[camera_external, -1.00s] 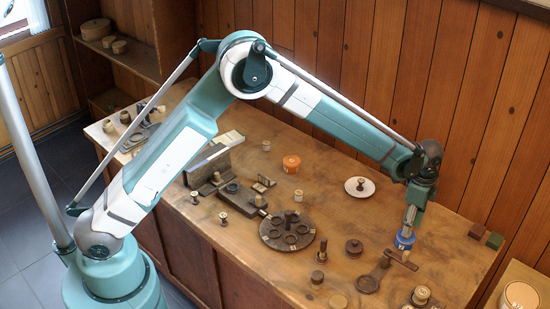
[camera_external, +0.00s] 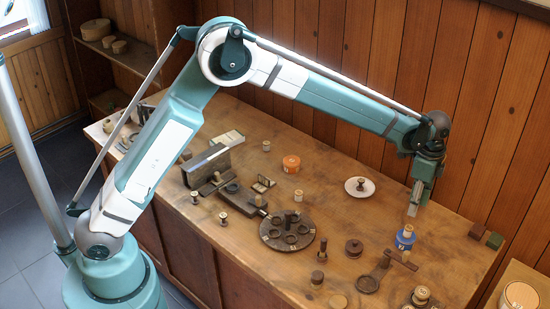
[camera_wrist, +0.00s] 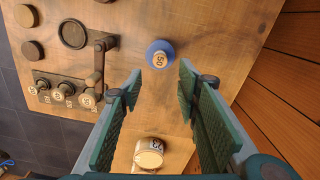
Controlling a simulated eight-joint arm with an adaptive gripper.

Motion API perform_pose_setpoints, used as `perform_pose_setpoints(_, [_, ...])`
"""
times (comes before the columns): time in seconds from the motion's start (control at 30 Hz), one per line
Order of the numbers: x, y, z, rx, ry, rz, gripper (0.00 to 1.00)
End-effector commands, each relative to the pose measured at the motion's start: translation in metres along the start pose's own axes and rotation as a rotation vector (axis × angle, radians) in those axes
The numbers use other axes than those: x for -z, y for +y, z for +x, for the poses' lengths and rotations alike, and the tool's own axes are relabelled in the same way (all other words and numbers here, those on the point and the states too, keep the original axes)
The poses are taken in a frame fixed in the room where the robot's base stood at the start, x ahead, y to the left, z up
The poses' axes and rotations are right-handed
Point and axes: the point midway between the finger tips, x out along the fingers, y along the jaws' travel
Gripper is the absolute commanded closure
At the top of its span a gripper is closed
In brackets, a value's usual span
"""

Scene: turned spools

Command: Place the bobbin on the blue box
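The blue box (camera_external: 405,243) is a small round blue container on the right part of the table. A pale wooden bobbin (camera_external: 407,230) stands upright on top of it. In the wrist view the bobbin's round end (camera_wrist: 160,59), marked 50, shows within the blue rim of the box (camera_wrist: 161,43). My gripper (camera_external: 412,211) is above the bobbin and apart from it. In the wrist view my gripper (camera_wrist: 161,68) has its two fingers spread wide, with nothing held between them.
A dark bar on a stand (camera_external: 401,260) is close in front of the blue box. A white saucer with a spool (camera_external: 368,190), an orange round box (camera_external: 291,164) and a dark round carousel (camera_external: 270,240) are farther left.

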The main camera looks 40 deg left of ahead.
Motion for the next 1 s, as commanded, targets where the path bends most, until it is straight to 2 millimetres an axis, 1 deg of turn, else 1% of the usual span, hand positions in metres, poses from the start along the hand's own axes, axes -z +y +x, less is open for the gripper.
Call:
perform_pose_setpoints(0.4, [0.0,0.0,0.0,0.0,0.0,0.0,0.67])
perform_pose_setpoints(0.57, [-0.005,-0.001,-0.005,0.003,0.003,-0.011,0.67])
perform_pose_setpoints(0.67, [-0.014,-0.001,-0.013,0.009,0.008,-0.027,0.67])
perform_pose_setpoints(0.77, [-0.027,-0.002,-0.025,0.017,0.016,-0.053,0.67])
perform_pose_setpoints(0.87, [-0.045,-0.003,-0.041,0.029,0.028,-0.09,0.67])
perform_pose_setpoints(1.0, [-0.074,-0.002,-0.067,0.048,0.046,-0.148,0.67])
